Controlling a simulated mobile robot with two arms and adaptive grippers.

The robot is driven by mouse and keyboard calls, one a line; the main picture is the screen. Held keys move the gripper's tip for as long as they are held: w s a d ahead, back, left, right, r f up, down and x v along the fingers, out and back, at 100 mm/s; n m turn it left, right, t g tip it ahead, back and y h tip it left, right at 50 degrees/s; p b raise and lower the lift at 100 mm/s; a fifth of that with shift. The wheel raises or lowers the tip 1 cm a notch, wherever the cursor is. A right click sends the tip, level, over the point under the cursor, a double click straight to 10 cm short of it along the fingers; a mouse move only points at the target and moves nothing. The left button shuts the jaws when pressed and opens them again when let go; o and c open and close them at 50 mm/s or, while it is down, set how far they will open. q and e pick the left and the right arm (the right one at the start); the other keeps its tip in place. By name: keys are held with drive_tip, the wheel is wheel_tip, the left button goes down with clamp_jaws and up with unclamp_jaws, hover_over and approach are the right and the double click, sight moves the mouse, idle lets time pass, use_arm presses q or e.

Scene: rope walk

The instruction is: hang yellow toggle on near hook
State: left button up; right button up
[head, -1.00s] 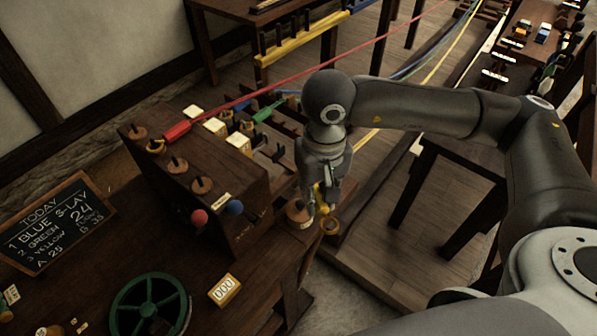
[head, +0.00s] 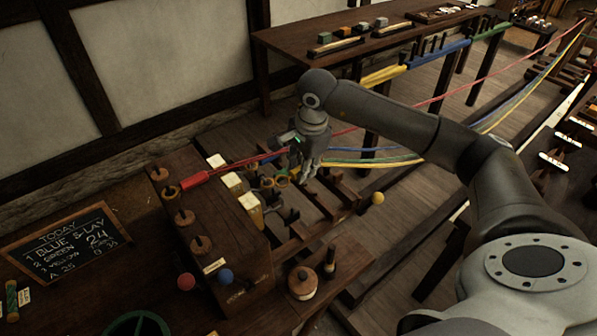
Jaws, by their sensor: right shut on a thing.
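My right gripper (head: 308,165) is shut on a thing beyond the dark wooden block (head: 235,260). The yellow toggle is mostly hidden by its fingers; a brass-coloured ring (head: 281,182) shows at their left, and a yellow rope (head: 375,164) runs off to the right. The gripper is above and to the right of the block, apart from its top. Several round wooden pieces (head: 200,244) line the block's top; I cannot make out which is the near hook. A red toggle (head: 195,180) on a red rope lies at the far pieces. My left gripper is not in view.
Pale-topped blocks (head: 233,183) stand along the block's right side. A lidded wooden pot (head: 303,283) stands to the right. A chalkboard (head: 70,245) lies left. Stretched ropes cross behind the gripper.

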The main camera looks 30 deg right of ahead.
drive_tip(key=shift+a+f, duration=0.15)
drive_tip(key=shift+f, duration=0.3)
drive_tip(key=shift+f+b, duration=0.35)
drive_tip(key=shift+f, duration=0.05)
drive_tip(key=shift+f+b, duration=0.3)
drive_tip(key=shift+f, duration=0.6)
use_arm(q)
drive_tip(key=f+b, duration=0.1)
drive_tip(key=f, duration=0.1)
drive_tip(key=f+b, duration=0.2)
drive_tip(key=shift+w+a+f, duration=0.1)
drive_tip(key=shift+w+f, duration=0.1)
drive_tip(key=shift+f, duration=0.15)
use_arm(e)
wheel_tip(320, 180, down, 3)
use_arm(q)
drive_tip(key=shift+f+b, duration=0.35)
drive_tip(key=shift+b, duration=0.15)
use_arm(e)
drive_tip(key=shift+s+f, duration=0.1)
drive_tip(key=shift+f, duration=0.1)
